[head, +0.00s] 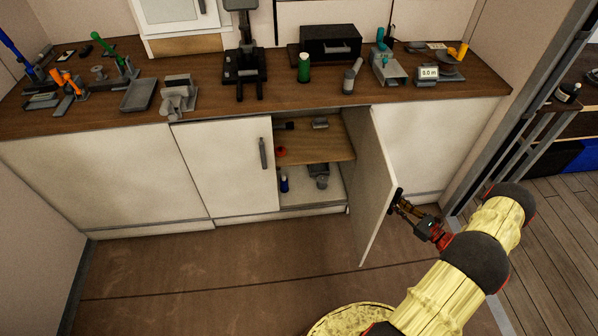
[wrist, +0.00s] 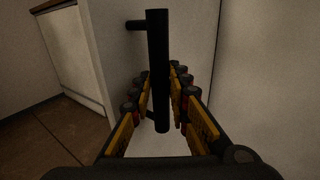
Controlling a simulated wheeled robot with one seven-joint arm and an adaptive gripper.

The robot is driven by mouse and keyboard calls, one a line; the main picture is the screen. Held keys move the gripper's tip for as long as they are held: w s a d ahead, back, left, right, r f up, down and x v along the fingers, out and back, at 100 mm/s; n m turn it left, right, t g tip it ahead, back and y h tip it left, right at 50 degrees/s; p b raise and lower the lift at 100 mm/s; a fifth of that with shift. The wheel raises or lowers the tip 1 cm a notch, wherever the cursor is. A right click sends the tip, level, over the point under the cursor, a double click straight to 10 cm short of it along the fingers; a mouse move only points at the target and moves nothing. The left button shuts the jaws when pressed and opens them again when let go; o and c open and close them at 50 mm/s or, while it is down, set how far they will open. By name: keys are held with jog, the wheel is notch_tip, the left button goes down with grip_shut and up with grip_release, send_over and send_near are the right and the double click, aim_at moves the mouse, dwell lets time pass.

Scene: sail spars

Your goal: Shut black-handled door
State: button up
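A white cabinet door (head: 373,185) with a black handle stands wide open in the lower cabinets, swung out toward me. The black handle (wrist: 158,70) is a vertical bar in the wrist view; in the head view it is mostly hidden by my gripper. My gripper (head: 401,203) is at the door's outer right face. In the wrist view my gripper (wrist: 163,90) has its fingers on both sides of the bar, with gaps visible, so it looks open around the handle. Contact of the fingertips with the bar cannot be made out.
The open cabinet shows a wooden shelf (head: 318,149) with small items and a blue bottle (head: 284,184) below. A closed white door (head: 226,168) stands to the left. The brown counter (head: 210,101) above holds tools. The floor (head: 210,270) before the cabinets is clear.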

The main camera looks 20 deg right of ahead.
aim_at(382, 205)
grip_shut()
jog(key=shift+w+a+r+p, duration=0.1)
jog(key=shift+w+a+p, duration=0.15)
jog(key=shift+a, duration=0.7)
jog(key=shift+w+a+p, duration=0.2)
jog(key=shift+w+a, duration=0.2)
jog(key=shift+a, duration=0.6)
jog(key=shift+w+a+r+p, duration=0.1)
jog(key=shift+w+a+p, duration=0.15)
jog(key=shift+a, duration=0.7)
jog(key=shift+w+a+f, duration=0.1)
jog(key=shift+w+a, duration=0.15)
jog(key=shift+a, duration=0.5)
jog(key=shift+w+a+f, duration=0.1)
jog(key=shift+w+a, duration=0.15)
jog(key=shift+a, duration=0.45)
jog(key=w+a, duration=0.4)
jog(key=a, duration=0.4)
jog(key=shift+w, duration=0.35)
